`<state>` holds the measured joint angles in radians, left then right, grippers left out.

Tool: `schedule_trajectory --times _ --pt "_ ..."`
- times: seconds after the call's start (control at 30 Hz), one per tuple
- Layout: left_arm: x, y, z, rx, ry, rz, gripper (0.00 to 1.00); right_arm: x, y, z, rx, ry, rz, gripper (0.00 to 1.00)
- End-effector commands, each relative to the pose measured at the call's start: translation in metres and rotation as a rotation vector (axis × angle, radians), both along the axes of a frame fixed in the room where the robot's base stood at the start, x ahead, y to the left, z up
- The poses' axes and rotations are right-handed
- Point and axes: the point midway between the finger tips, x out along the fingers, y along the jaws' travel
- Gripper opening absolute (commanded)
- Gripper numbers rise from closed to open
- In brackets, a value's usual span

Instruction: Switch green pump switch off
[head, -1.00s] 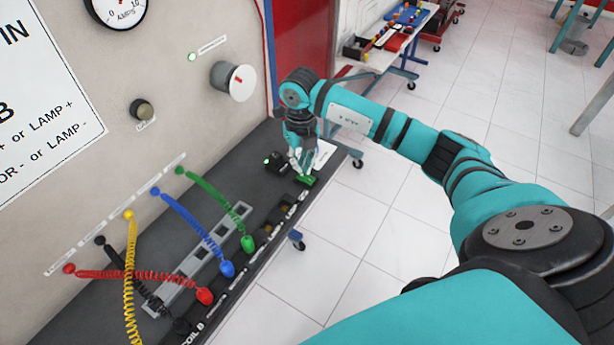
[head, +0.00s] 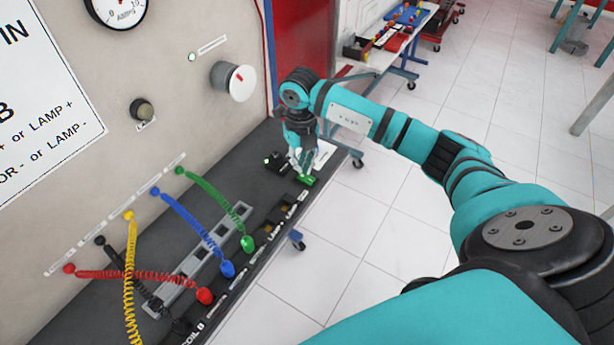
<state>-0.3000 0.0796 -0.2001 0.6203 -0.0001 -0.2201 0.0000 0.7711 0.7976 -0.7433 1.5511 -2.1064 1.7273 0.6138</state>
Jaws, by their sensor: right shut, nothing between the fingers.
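The green pump switch (head: 307,180) is a small green rocker near the far end of the dark bench ledge. My right gripper (head: 303,172) points down onto it, with its fingertips shut and empty at or just above the green surface. I cannot tell whether they touch. The fingers partly cover the switch, and its rocker position is too small to tell. My left gripper is not in view.
A black block with a lit green spot (head: 274,161) sits just left of the gripper. Coloured coiled leads, among them a green lead (head: 213,205), run across the ledge (head: 150,245). The trainer panel (head: 100,150) rises behind. Open tiled floor lies to the right.

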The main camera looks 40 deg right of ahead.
Motion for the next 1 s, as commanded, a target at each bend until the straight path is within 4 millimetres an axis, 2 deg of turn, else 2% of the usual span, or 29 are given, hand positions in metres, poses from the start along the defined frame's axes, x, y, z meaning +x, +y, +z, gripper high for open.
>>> schedule_trajectory --times 1.0 --pt "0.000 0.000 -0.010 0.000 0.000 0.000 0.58 0.000 0.000 -0.014 0.000 0.000 0.000 0.00"
